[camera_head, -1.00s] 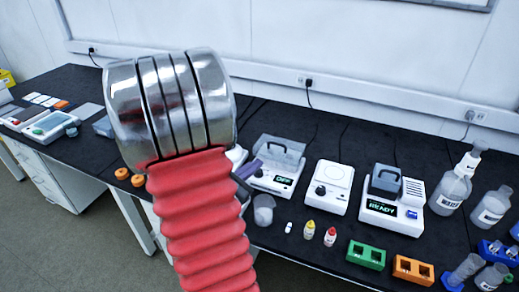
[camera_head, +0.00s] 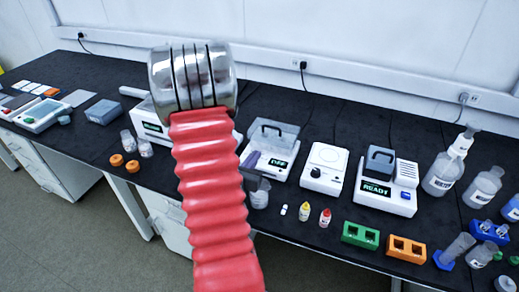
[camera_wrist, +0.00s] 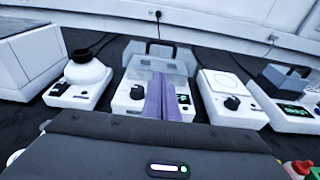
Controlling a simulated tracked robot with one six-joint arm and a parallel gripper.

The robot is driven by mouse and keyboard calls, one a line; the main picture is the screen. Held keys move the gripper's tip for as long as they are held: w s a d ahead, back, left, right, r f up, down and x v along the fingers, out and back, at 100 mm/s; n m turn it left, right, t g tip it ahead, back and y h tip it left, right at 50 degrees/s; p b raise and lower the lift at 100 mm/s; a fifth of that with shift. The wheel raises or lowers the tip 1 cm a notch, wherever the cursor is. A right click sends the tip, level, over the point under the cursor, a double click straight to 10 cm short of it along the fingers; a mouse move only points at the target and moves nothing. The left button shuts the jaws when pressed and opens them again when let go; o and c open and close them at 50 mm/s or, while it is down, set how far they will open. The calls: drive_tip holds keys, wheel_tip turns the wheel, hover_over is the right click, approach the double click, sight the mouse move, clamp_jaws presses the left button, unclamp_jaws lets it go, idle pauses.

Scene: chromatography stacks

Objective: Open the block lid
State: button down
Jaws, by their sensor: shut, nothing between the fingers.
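The same clear lid (camera_wrist: 160,57) is straight ahead in the wrist view and looks down. Another white device, reading READY, has a dark grey lid (camera_head: 381,165) with a handle, also down; it shows at the right of the wrist view (camera_wrist: 283,80). I cannot tell for sure which is the block. My gripper (camera_head: 251,159) has purple fingers, shut and empty (camera_wrist: 160,98), in front of the OFF device. They hide part of its front; contact is unclear.
A white device with a round plate (camera_head: 325,160) stands between the two lidded devices. A beaker (camera_head: 260,195), small bottles (camera_head: 304,211), a green rack (camera_head: 361,234) and an orange rack (camera_head: 406,250) stand in front. Bottles (camera_head: 446,172) crowd the right.

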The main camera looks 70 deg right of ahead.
drive_tip(key=x, duration=0.8)
drive_tip(key=shift+s+d+f, duration=0.1)
drive_tip(key=shift+d+f, duration=0.05)
drive_tip(key=shift+d, duration=0.15)
drive_tip(key=d+r, duration=0.1)
drive_tip(key=d, duration=0.1)
drive_tip(key=d+r, duration=0.1)
drive_tip(key=d, duration=0.1)
drive_tip(key=shift+s+r, duration=0.1)
drive_tip(key=shift+r, duration=0.1)
